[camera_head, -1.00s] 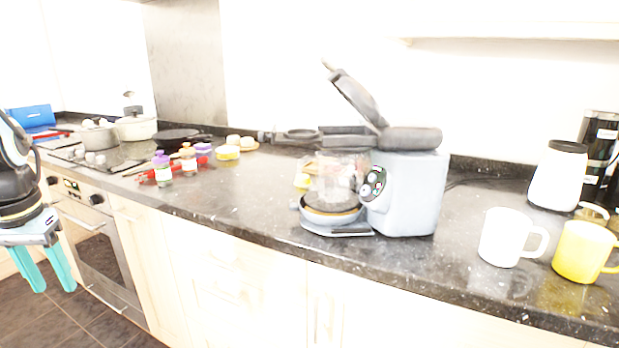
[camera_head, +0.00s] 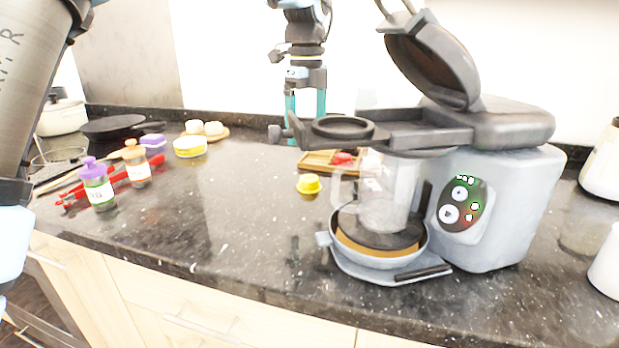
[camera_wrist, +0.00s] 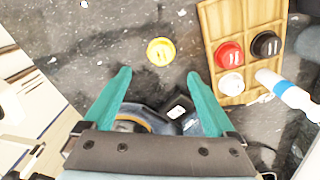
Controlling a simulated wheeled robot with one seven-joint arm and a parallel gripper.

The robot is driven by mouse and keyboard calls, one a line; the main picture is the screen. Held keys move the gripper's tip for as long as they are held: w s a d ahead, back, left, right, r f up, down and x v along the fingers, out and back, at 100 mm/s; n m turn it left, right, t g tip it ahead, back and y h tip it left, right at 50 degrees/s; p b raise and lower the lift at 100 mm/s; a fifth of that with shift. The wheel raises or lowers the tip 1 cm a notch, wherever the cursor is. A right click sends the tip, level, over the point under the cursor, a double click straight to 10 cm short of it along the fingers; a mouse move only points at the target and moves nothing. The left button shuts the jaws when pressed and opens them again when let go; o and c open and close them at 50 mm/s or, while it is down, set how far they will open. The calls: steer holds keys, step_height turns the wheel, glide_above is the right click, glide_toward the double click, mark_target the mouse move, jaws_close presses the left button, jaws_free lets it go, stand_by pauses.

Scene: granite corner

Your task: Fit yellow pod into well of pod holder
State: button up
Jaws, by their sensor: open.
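The yellow pod (camera_head: 308,184) sits on the dark counter, left of the coffee machine's base. It also shows in the wrist view (camera_wrist: 161,51), just beyond and between my fingertips. The pod holder (camera_head: 343,128) is a dark ring with a round well, sticking out left from the coffee machine (camera_head: 500,200) under its raised lid. The well looks empty. My gripper (camera_head: 305,112) points down above the counter, behind the pod holder, its teal fingers apart with nothing between them. The fingers also show in the wrist view (camera_wrist: 160,82). The lower fingertips are partly hidden in the head view.
A wooden tray (camera_head: 318,160) behind the yellow pod holds red, black and white pods, clear in the wrist view (camera_wrist: 228,92). A glass jug (camera_head: 385,195) stands under the pod holder. Bottles (camera_head: 97,190) and a pan (camera_head: 112,126) are at left. Counter left of the pod is clear.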

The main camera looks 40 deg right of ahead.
mark_target(309, 177)
steer(key=f, duration=0.5)
steer(key=f+p, duration=0.1)
steer(key=f, duration=0.4)
steer(key=shift+s+d+f+p, duration=0.15)
steer(key=shift+s+f+p, duration=0.05)
steer(key=shift+f+p, duration=0.1)
steer(key=shift+c, duration=0.4)
steer(key=c, duration=1.3)
